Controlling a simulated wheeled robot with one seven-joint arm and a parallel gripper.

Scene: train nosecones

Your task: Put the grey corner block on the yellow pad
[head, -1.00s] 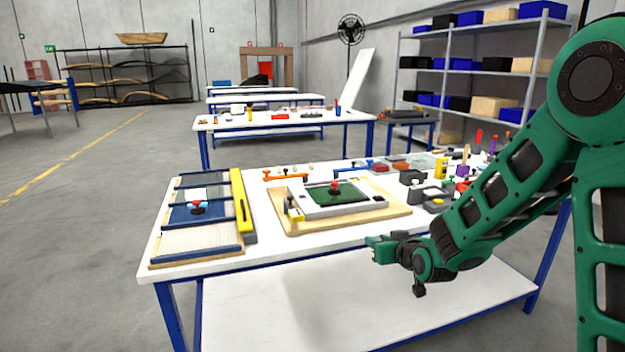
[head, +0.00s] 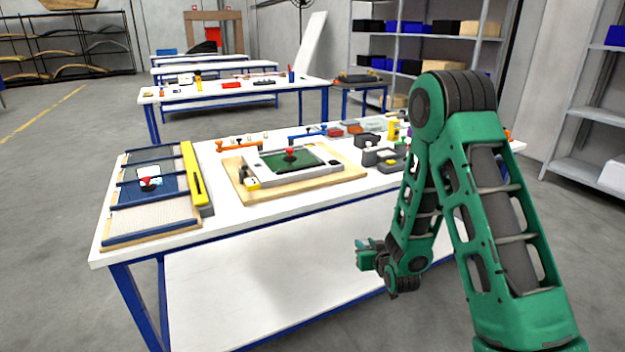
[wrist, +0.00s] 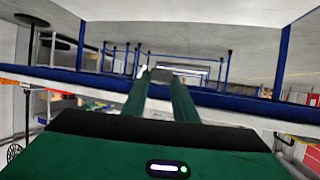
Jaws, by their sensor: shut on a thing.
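My gripper (head: 362,254) is low in front of the table's front edge, below the tabletop level. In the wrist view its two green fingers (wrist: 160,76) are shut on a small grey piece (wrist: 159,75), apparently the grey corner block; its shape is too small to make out. A small yellow patch (head: 252,184), which may be the yellow pad, is at the near left corner of a white frame (head: 308,181) on the table. Another yellow spot (head: 388,161) shows among dark grey parts farther right. I cannot tell which is the pad. My gripper is apart from both.
The white frame lies on a wooden board (head: 238,187). A yellow level-like bar (head: 193,175) and a slatted panel (head: 150,222) are at the left. Dark grey blocks (head: 368,156) stand at the right. The blue-edged table (head: 225,215) has a lower shelf (head: 250,285).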

